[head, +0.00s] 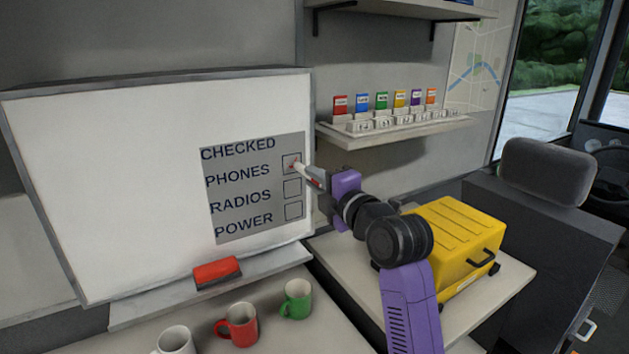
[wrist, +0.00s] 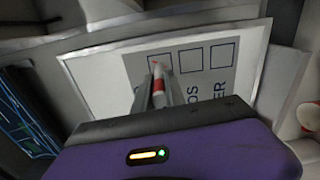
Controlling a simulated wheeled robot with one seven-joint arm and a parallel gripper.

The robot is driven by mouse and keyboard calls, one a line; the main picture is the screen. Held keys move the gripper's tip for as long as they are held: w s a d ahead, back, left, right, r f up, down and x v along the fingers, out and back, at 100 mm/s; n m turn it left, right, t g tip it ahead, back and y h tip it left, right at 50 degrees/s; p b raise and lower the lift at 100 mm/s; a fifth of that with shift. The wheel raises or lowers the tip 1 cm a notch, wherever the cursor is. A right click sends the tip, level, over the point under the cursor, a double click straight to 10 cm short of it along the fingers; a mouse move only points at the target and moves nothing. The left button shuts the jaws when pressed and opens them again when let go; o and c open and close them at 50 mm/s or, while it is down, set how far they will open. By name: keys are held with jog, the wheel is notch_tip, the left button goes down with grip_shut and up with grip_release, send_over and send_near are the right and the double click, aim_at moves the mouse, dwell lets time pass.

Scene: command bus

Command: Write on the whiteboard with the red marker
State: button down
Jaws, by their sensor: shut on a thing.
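The whiteboard (head: 110,160) stands at the left of the head view. Its grey panel (head: 232,182) reads CHECKED, PHONES, RADIOS, POWER, with a column of three boxes. My gripper (head: 315,178) is shut on the red marker (head: 302,169), in front of the top box (head: 291,163) beside PHONES. Some red shows inside that box; I cannot tell whether it is ink or the marker's tip. The two lower boxes look empty. In the wrist view the marker (wrist: 158,84) lies between my fingers (wrist: 160,95), its tip at or very near the first box.
A red eraser (head: 217,271) lies on the board's ledge. White, red (head: 238,325) and green (head: 296,300) mugs stand below it. A yellow case (head: 450,245) sits beside my arm. A shelf (head: 400,130) with coloured cards is above right.

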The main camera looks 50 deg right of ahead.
jog(key=shift+s+d+r, duration=0.1)
jog(key=shift+d+r, duration=0.3)
jog(key=shift+r, duration=0.2)
dwell(1.0)
jog(key=v, duration=0.6)
jog(key=shift+s+p, duration=0.25)
jog(key=shift+p, duration=0.05)
dwell(0.4)
jog(key=shift+a, duration=0.1)
dwell(0.3)
